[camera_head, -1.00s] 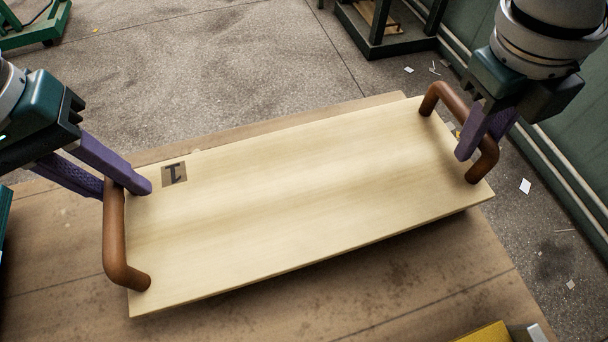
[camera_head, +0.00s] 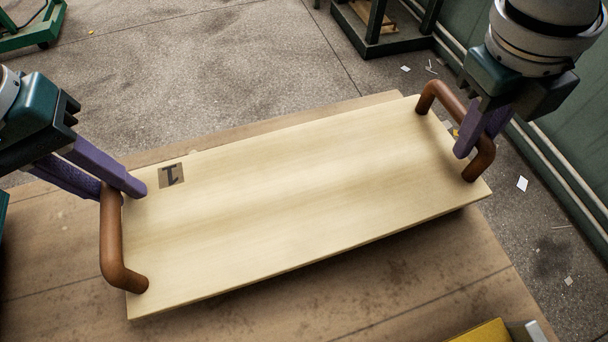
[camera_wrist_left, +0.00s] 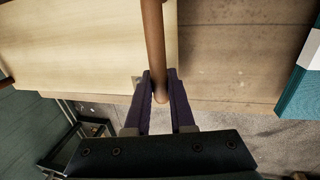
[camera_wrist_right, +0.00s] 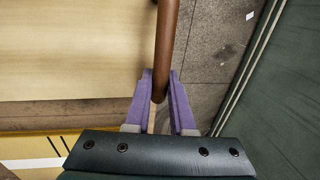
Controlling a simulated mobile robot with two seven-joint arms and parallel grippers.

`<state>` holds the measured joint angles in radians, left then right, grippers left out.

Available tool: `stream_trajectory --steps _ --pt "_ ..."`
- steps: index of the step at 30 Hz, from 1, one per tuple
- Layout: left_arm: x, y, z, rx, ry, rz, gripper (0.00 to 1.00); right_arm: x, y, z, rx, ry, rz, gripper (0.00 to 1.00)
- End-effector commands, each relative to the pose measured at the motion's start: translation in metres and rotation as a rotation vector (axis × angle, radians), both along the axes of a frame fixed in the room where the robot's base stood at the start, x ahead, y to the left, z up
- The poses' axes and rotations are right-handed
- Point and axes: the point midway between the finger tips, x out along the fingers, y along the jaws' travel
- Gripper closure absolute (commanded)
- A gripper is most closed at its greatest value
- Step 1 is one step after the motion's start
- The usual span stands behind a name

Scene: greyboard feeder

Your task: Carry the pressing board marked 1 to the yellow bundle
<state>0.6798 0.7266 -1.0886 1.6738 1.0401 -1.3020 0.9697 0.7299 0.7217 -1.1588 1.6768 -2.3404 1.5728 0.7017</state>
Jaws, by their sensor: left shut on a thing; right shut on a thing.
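The pressing board (camera_head: 300,205) is a pale wooden slab marked 1 near its left end, with a brown handle at each end. It is above the brown table, tilted in the picture with its right end further back. My left gripper (camera_head: 130,190) is shut on the left handle (camera_head: 112,245), near that handle's far end. My right gripper (camera_head: 475,140) is shut on the right handle (camera_head: 440,98). Both wrist views show a handle between purple fingers, in the left (camera_wrist_left: 160,92) and in the right (camera_wrist_right: 160,90). A piece of the yellow bundle (camera_head: 485,333) shows at the bottom edge.
A teal thing (camera_wrist_left: 300,85) stands at the table edge in the left wrist view. Green frames (camera_head: 375,30) stand on the grey floor behind. A green wall (camera_head: 575,130) runs along the right.

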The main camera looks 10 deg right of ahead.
Motion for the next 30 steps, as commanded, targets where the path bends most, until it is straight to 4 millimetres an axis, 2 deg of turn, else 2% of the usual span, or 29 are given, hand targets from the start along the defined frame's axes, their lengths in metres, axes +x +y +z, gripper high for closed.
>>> stream_trajectory --steps 19,30 --pt "0.001 0.0 0.005 -0.002 -0.002 0.0 1.0 0.001 0.0 0.004 0.0 -0.001 -0.001 1.0" --pt "0.001 0.0 0.042 -0.002 -0.001 0.0 1.0 0.0 0.0 0.042 0.0 -0.001 0.0 1.0"
